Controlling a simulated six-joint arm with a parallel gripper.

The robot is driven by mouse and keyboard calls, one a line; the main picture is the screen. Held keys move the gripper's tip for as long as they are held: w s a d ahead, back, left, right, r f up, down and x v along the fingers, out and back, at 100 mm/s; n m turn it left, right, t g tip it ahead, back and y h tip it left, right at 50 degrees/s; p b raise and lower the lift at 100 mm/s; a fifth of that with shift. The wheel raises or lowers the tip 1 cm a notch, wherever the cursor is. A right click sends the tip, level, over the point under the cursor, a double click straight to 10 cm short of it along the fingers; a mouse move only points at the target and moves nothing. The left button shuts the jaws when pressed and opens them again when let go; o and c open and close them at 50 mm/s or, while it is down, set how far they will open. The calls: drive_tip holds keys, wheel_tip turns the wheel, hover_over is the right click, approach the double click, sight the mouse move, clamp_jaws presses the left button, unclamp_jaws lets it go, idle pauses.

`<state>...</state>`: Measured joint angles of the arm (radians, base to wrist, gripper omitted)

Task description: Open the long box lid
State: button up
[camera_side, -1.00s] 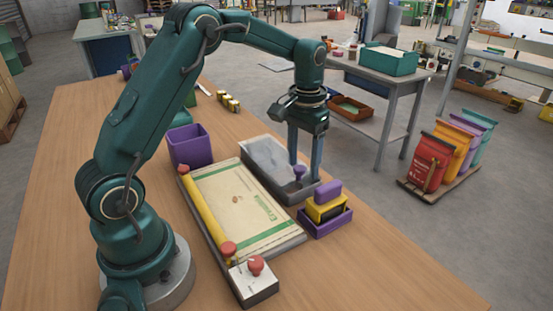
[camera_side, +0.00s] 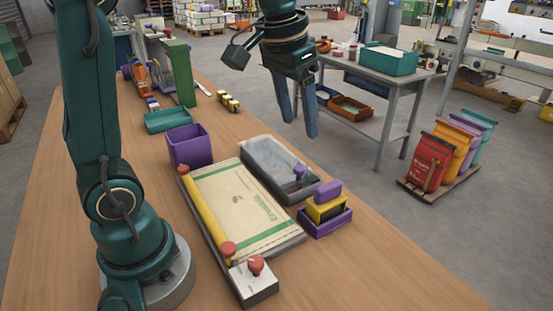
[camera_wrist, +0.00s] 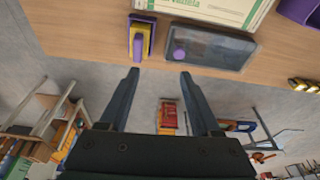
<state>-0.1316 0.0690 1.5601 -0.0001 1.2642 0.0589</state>
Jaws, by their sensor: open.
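The long box (camera_side: 262,178) is grey and sits on the wooden table beyond the sack board. A see-through lid seems to lie flat over it, with a purple knob (camera_side: 299,171) near its right end. The wrist view also shows the long box (camera_wrist: 220,48) and the knob (camera_wrist: 179,54). My gripper (camera_side: 300,126) is open and empty, raised above and beyond the box, apart from the knob. Its fingers also show in the wrist view (camera_wrist: 159,72), pointing towards the table edge.
A flat sack (camera_side: 240,205) lies on a board beside a yellow roller (camera_side: 203,217). A purple tray (camera_side: 325,224) with yellow and purple blocks stands close to the box's right end. A purple bin (camera_side: 190,150) and teal tray (camera_side: 167,120) stand left. A control box (camera_side: 252,285) is in front.

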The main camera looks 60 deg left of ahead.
drive_tip(key=s+d+r+t, duration=0.1)
drive_tip(key=s+d, duration=0.1)
drive_tip(key=s, duration=0.5)
drive_tip(key=shift+d+m+t, duration=0.25)
drive_tip(key=shift+m+t, duration=0.05)
drive_tip(key=shift+t, duration=0.1)
drive_tip(key=n+g, duration=0.2)
drive_tip(key=g, duration=0.2)
hover_over(299, 168)
drive_tip(key=f, duration=0.8)
drive_tip(key=shift+w+d, duration=0.15)
drive_tip(key=shift+d, duration=0.2)
drive_tip(key=shift+g, duration=0.3)
drive_tip(key=f, duration=0.5)
drive_tip(key=shift+a+f, duration=0.4)
drive_tip(key=shift+f, duration=0.7)
